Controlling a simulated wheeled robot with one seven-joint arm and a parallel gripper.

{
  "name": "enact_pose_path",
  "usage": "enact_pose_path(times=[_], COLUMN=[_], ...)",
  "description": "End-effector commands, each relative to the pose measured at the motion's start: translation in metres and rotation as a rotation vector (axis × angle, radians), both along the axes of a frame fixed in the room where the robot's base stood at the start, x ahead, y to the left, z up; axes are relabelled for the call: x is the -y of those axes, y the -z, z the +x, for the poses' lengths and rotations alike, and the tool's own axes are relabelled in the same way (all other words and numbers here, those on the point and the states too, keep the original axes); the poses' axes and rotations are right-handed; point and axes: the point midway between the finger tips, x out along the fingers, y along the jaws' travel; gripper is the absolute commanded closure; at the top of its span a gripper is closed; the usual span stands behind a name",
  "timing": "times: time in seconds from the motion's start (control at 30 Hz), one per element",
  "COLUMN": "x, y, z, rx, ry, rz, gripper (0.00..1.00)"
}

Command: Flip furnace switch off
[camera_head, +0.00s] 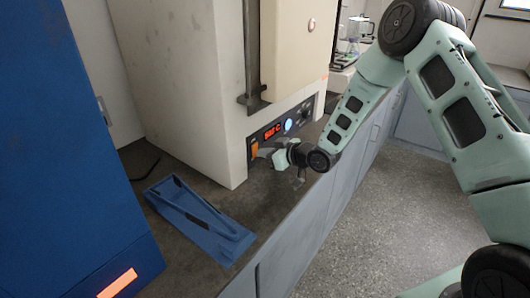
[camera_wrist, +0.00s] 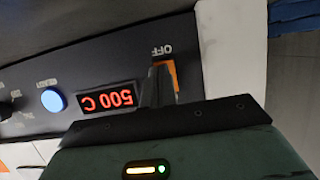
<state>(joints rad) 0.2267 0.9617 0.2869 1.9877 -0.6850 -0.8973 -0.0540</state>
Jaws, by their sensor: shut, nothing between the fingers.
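The furnace (camera_head: 185,85) is a large cream box on the dark bench, with a black control panel low on its front. The orange switch (camera_head: 254,149) sits at the left end of the panel. In the wrist view the panel is upside down, and the switch (camera_wrist: 172,75) lies beside the word OFF. The red display (camera_wrist: 109,99) reads 500 C, and a blue round button (camera_wrist: 53,100) glows near it. My gripper (camera_wrist: 158,85) is shut and empty, its fingertips right at the switch and covering part of it. I cannot tell whether they touch.
A large blue machine (camera_head: 60,150) stands at the left. Glassware equipment (camera_head: 354,32) stands farther back. The grey floor at the right is clear.

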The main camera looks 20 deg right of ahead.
Motion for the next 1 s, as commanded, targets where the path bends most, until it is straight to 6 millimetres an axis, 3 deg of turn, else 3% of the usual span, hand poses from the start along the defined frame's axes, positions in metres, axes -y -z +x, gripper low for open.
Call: enact_pose_path(times=[0.5, 1.0], x=[-0.002, -0.003], y=[0.009, -0.009], z=[0.003, 0.003], rx=[0.038, 0.039], ry=[-0.001, -0.003], rz=[0.028, 0.027], gripper=[1.00, 1.00])
